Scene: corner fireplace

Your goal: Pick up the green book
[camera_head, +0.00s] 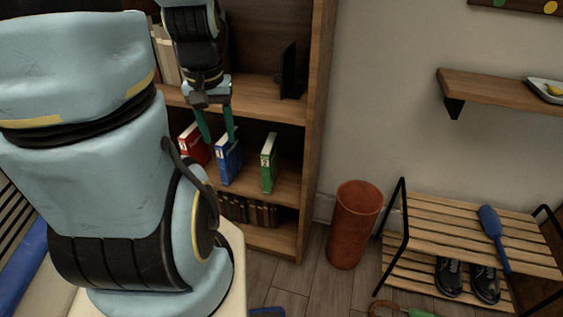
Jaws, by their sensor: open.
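The green book (268,164) stands upright on the middle shelf of the wooden bookcase, the rightmost of three coloured books. The blue book (228,162) stands to its left, and the red book (191,146) is further left. My gripper (217,139) points down in front of the bookcase, with its two green fingers apart. The fingertips appear at the top of the blue book, left of the green book. Whether they touch the blue book I cannot tell. Nothing hides the green book's spine.
The bookcase shelf (258,92) above the books holds a dark object (289,72). Its right side panel (315,110) stands close right of the green book. A reddish bin (354,225) and a slatted shoe rack (460,222) stand to the right. Dark books (250,212) fill the lower shelf.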

